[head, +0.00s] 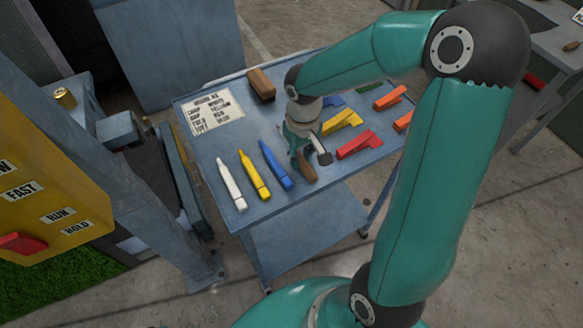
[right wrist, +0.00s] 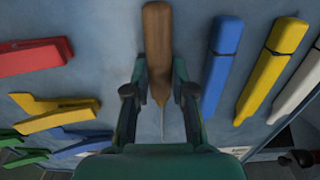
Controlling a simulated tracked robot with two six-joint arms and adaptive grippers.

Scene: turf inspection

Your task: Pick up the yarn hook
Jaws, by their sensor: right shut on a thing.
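The yarn hook has a brown wooden handle (right wrist: 157,40) that tapers to a thin metal shaft in the right wrist view. In the head view its brown handle end (head: 308,172) shows at the front of the blue-grey table (head: 305,210), partly hidden by my gripper. My right gripper (head: 301,158) points down at the table, with its two fingers on either side of the handle and shut on it; it also shows in the right wrist view (right wrist: 160,82). I cannot tell whether the hook touches the table. My left gripper is not in view.
White (head: 231,184), yellow (head: 254,175) and blue (head: 275,164) markers lie left of the gripper. Red (head: 358,143), yellow (head: 343,121) and other coloured clips lie to the right. A brown block (head: 261,84) and a printed sheet (head: 212,112) are at the back.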

